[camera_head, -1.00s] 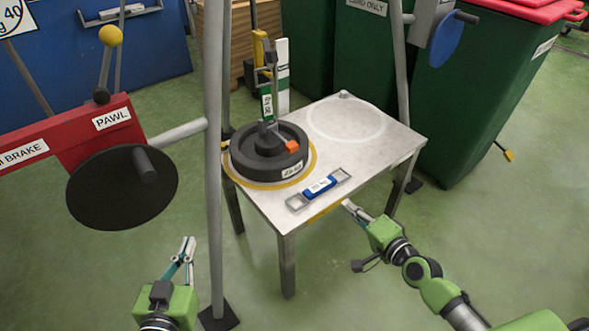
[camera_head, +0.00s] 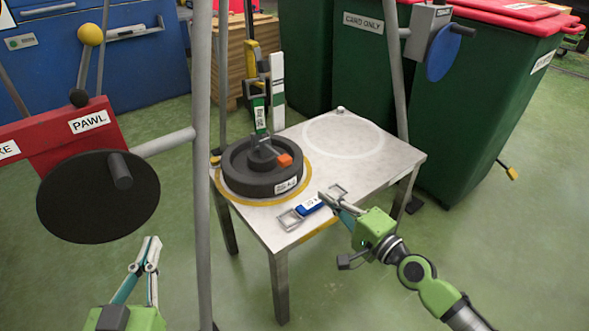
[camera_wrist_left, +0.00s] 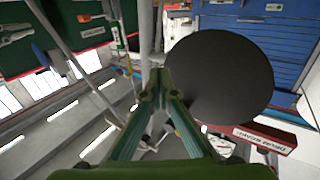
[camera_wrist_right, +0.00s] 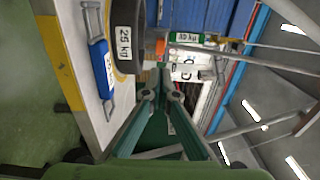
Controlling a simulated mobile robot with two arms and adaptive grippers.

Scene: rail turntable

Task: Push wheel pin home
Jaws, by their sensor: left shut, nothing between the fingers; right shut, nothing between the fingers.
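A black wheel-shaped weight (camera_head: 240,182) lies flat on the metal table (camera_head: 380,165), inside a yellow ring. A hanging hook with a green tag (camera_head: 259,114) meets the weight's hub. My right gripper (camera_head: 327,198) is shut and empty over the table's front edge, to the right of the orange block and apart from it. The weight's side also shows in the right wrist view (camera_wrist_right: 124,38). My left gripper (camera_head: 151,244) is shut and empty, low at the left, clear of the table.
A blue bar with grey end handles (camera_head: 310,206) lies at the table's front, close by my right gripper. The table's white circle (camera_head: 342,137) is empty.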

